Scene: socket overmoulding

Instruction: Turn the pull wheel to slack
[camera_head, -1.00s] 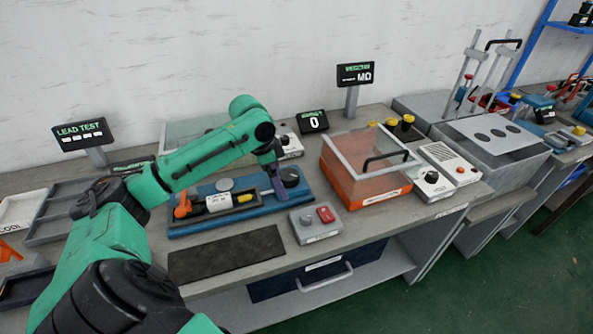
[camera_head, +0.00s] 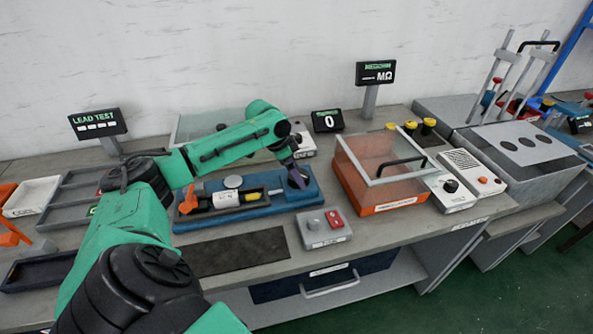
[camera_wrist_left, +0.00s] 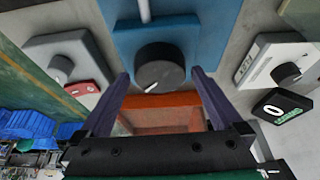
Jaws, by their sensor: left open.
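The pull wheel, a black round knob (camera_head: 299,180), sits at the right end of the blue fixture (camera_head: 262,208). In the left wrist view the wheel (camera_wrist_left: 160,68) has a white pointer line aimed to the lower left. My left gripper (camera_head: 292,174) is open at the wheel and partly hides it in the head view. In the left wrist view its two purple fingers (camera_wrist_left: 160,75) stand on either side of the wheel, with visible gaps. My right gripper is not in view.
A grey control box (camera_head: 324,228) with a red button stands in front of the fixture. A clear-lidded orange box (camera_head: 372,195) is to the right, and a display reading 0 (camera_head: 327,121) is behind. A dark mat (camera_head: 235,252) lies clear in front.

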